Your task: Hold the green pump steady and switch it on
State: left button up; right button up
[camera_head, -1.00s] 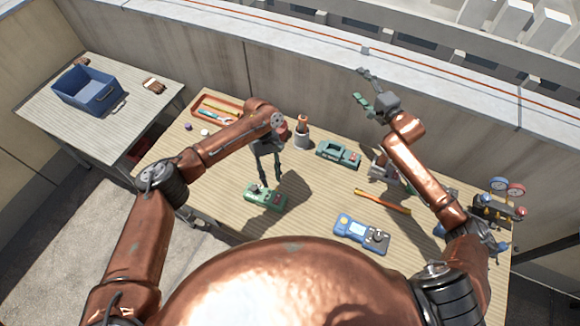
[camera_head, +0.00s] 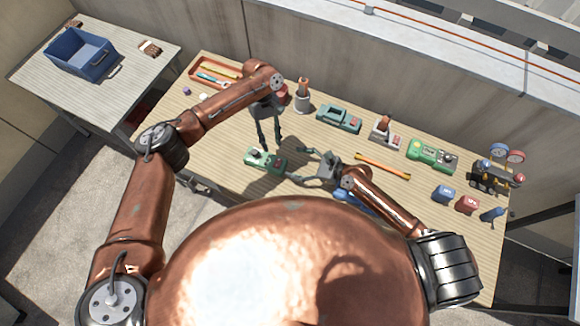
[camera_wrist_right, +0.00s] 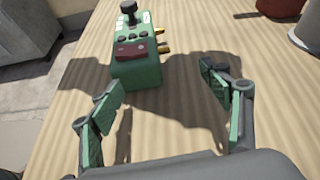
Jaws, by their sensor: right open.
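The green pump (camera_head: 257,158) lies on the wooden workbench, left of centre in the head view. In the right wrist view the pump (camera_wrist_right: 137,72) shows a red rocker switch, a black knob and brass fittings on its side. My left gripper (camera_head: 270,145) points down just above and behind the pump, its fingers apart and empty. My right gripper (camera_head: 298,165) is open to the right of the pump, its fingers facing it. In the right wrist view the right gripper (camera_wrist_right: 161,78) has the pump ahead of its fingers, apart from them.
Behind are a teal device (camera_head: 339,119) and another green device (camera_head: 432,155). An orange bar (camera_head: 383,165) lies right of the right gripper. A blue device (camera_head: 358,203) is partly hidden by my right arm. A gauge manifold (camera_head: 497,178) stands far right.

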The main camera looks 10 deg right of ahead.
aim_at(273, 164)
jog(key=a, duration=0.1)
jog(key=s+a, duration=0.1)
jog(key=a+y, duration=0.1)
jog(key=shift+s+a+r+m, duration=0.1)
jog(key=shift+s+m, duration=0.2)
jog(key=shift+s, duration=0.1)
jog(key=shift+x, duration=3.9)
jog(key=shift+c, duration=0.6)
